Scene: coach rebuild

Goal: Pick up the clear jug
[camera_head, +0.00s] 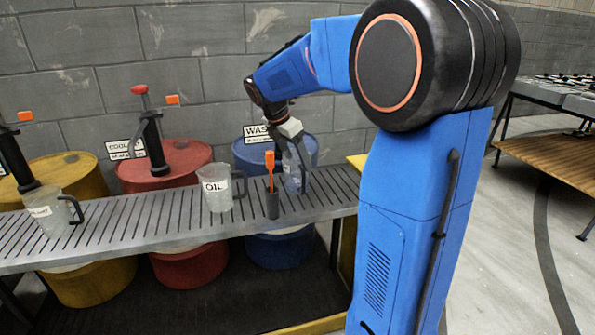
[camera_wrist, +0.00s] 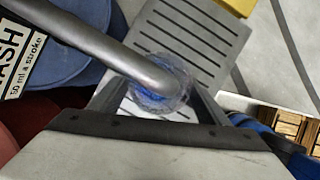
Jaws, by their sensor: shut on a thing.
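A clear jug (camera_head: 293,179) stands at the right end of the slatted grey shelf, in front of the blue drum. My gripper (camera_head: 297,160) reaches down from above and is shut on it. In the wrist view the jug's round clear rim (camera_wrist: 184,84) shows between my dark fingers, with blue inside. A grey curved spout (camera_wrist: 95,42) passes over the jug and hides part of its mouth. In the head view my gripper hides part of the jug, and its handle cannot be made out.
A jug labelled OIL (camera_head: 215,190) and a dark holder (camera_head: 272,205) with an orange-handled tool (camera_head: 270,161) stand to the left. Another labelled jug (camera_head: 47,213) is at far left. Yellow, red (camera_head: 165,168) and blue drums (camera_head: 250,152) with pumps stand behind the shelf (camera_head: 150,225).

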